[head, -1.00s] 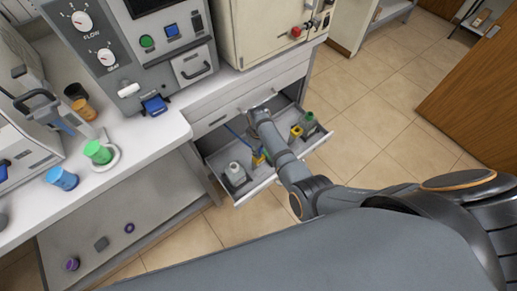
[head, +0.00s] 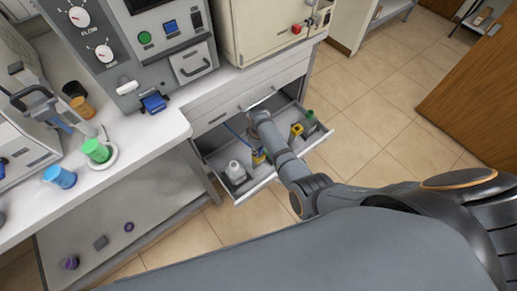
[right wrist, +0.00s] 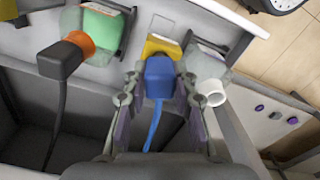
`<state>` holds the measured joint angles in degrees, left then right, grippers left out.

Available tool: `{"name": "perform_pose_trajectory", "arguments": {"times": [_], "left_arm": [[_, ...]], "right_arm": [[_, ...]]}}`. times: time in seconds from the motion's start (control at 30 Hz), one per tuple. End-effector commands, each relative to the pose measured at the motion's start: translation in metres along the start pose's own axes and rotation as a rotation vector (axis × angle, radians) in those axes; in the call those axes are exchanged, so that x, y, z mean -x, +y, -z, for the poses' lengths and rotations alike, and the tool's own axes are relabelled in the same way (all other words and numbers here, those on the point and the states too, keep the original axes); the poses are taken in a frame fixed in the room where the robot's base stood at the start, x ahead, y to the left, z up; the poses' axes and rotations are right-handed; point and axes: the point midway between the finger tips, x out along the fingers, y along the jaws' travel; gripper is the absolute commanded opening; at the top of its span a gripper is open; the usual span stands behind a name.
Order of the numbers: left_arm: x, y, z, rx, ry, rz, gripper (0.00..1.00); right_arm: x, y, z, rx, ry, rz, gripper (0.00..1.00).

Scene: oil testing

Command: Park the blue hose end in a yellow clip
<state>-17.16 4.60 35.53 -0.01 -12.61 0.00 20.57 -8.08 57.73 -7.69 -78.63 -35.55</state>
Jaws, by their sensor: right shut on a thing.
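My right gripper (right wrist: 158,100) reaches into an open drawer and is shut on the blue hose end (right wrist: 160,76), one finger on each side. The blue hose (right wrist: 155,128) hangs from it toward the wrist. A yellow clip (right wrist: 161,46) lies directly beyond the hose end, which overlaps it in the wrist view; I cannot tell whether it is seated inside. In the head view, this yellow clip (head: 258,158) shows beside my right gripper (head: 256,146), whose fingers are mostly hidden. Another yellow clip (head: 296,130) sits farther right in the drawer. My left gripper is out of view.
A clear bottle with a white mouth (right wrist: 208,84) stands close right of the gripper. A green-labelled bottle (right wrist: 100,25) with a black connector (right wrist: 62,58) is at left. The drawer (head: 262,184) is under the counter (head: 170,125). The floor (head: 380,130) to the right is clear.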

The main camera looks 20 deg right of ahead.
Motion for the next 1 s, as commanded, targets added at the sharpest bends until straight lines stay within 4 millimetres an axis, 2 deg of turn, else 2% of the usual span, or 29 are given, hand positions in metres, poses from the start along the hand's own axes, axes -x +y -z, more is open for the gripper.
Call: {"name": "perform_pose_trajectory", "arguments": {"times": [0.4,0.63,0.67,0.7,0.83,1.0], "left_arm": [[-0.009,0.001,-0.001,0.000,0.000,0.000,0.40],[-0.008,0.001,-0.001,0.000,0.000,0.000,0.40],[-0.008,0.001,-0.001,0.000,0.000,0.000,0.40],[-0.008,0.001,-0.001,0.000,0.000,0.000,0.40],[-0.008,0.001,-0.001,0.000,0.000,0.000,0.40],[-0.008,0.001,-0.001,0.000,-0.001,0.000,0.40]], "right_arm": [[-0.013,0.000,0.000,0.000,-0.001,0.000,0.00],[-0.013,0.000,0.000,0.000,0.000,0.000,0.00],[-0.013,0.000,0.000,0.000,0.000,0.000,0.29],[-0.013,0.000,0.000,0.000,0.000,0.000,0.34],[-0.013,0.000,0.000,0.000,0.000,0.000,0.52],[-0.013,0.000,0.000,0.000,0.000,0.000,0.54]]}}
